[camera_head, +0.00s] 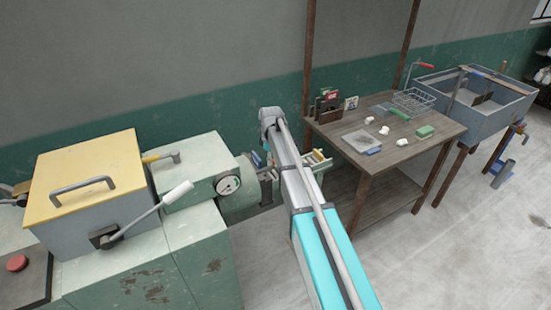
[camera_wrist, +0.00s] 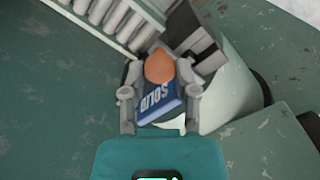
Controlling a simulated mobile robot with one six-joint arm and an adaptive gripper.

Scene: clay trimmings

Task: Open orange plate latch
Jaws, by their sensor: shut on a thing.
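In the wrist view my gripper (camera_wrist: 159,72) has its two fingers on either side of a rounded orange knob (camera_wrist: 159,66), shut on it. This knob is the only orange part I see near the fingers, and its link to a plate or latch is not clear. A blue plate with white letters (camera_wrist: 157,100) lies between the fingers, just below the knob in the picture. In the head view my arm hides the gripper and the knob. Whether the latch is open or shut cannot be told.
White rollers (camera_wrist: 115,20) lie close beyond the fingers. A wooden table (camera_head: 400,150) and grey basin (camera_head: 490,105) stand right. Floor is clear at lower right.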

